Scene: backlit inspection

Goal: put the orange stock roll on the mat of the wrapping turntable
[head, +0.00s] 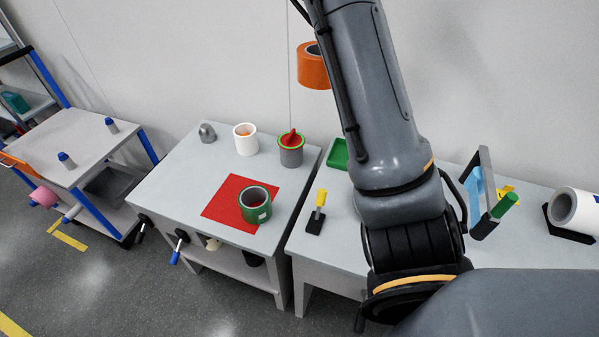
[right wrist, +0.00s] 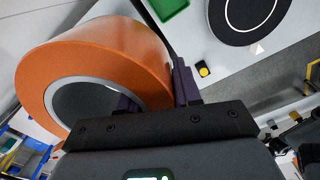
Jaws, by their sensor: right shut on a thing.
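The orange stock roll (head: 312,66) is held in the air, above the tables in the head view and partly behind my arm. In the right wrist view the orange roll (right wrist: 125,50) fills the left side, its grey-lined bore facing the camera. My right gripper (right wrist: 156,92) is shut on its wall, one purple finger in the bore and the other outside. A dark round mat with a white ring, apparently that of the turntable (right wrist: 255,14), lies at the top right, apart from the roll. The turntable cannot be made out in the head view. My left gripper is not in view.
A green roll (head: 256,205) stands on a red square (head: 222,200) on the middle table. A white roll (head: 245,139) and a grey cup (head: 291,150) stand behind.

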